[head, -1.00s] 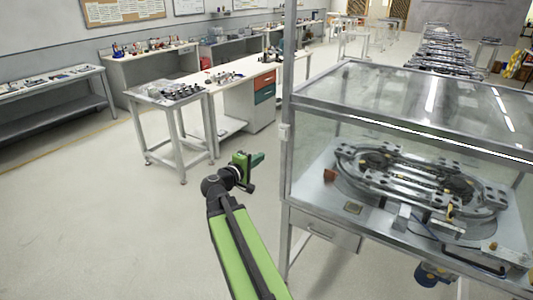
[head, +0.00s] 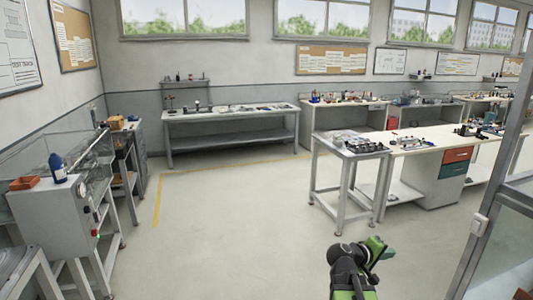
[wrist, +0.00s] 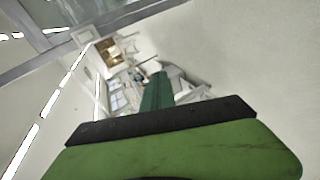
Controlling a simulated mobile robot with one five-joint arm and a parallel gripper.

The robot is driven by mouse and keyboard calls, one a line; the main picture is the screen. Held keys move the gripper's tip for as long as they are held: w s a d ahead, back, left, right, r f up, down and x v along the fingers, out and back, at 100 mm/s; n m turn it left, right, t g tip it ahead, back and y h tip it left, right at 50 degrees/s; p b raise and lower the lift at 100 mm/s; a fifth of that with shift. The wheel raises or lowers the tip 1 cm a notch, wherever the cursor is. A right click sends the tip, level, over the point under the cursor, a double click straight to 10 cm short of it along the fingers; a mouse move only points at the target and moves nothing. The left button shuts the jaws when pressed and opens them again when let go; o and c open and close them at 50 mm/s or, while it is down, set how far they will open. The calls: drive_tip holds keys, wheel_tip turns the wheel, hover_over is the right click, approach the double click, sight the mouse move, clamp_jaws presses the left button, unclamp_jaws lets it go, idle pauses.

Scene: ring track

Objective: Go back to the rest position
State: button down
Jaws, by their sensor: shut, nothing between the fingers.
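My gripper (head: 380,250) shows at the bottom right of centre in the head view, green with a black wrist joint. It is shut and empty, held over open floor in front of the small grey table. In the wrist view the green and black gripper body (wrist: 160,92) fills the lower middle, with a tilted view of the room behind it. No ring track shows in the current head view; only a corner of the glazed enclosure (head: 510,225) is in sight at the right edge.
A small grey table (head: 350,145) with parts stands ahead, beside a white workbench (head: 430,145) with drawers. A long bench (head: 230,118) is along the back wall. A grey machine stand (head: 60,215) is at the left. The middle floor (head: 220,220) is clear.

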drive_tip(key=s+a+f+m+g+y, duration=0.1)
drive_tip(key=s+a+f+y, duration=0.2)
drive_tip(key=a, duration=0.6)
drive_tip(key=s+a+f+m+g+y, duration=0.1)
drive_tip(key=s+a+f+g+y, duration=0.1)
drive_tip(key=a+f+y, duration=0.3)
drive_tip(key=s+a+f+m+g+y, duration=0.1)
drive_tip(key=s+a+f+y, duration=0.3)
drive_tip(key=a, duration=0.9)
wheel_tip(320, 180, down, 3)
drive_tip(key=shift+s+a+g+y, duration=0.3)
drive_tip(key=shift+s+g, duration=0.1)
drive_tip(key=shift+g, duration=0.3)
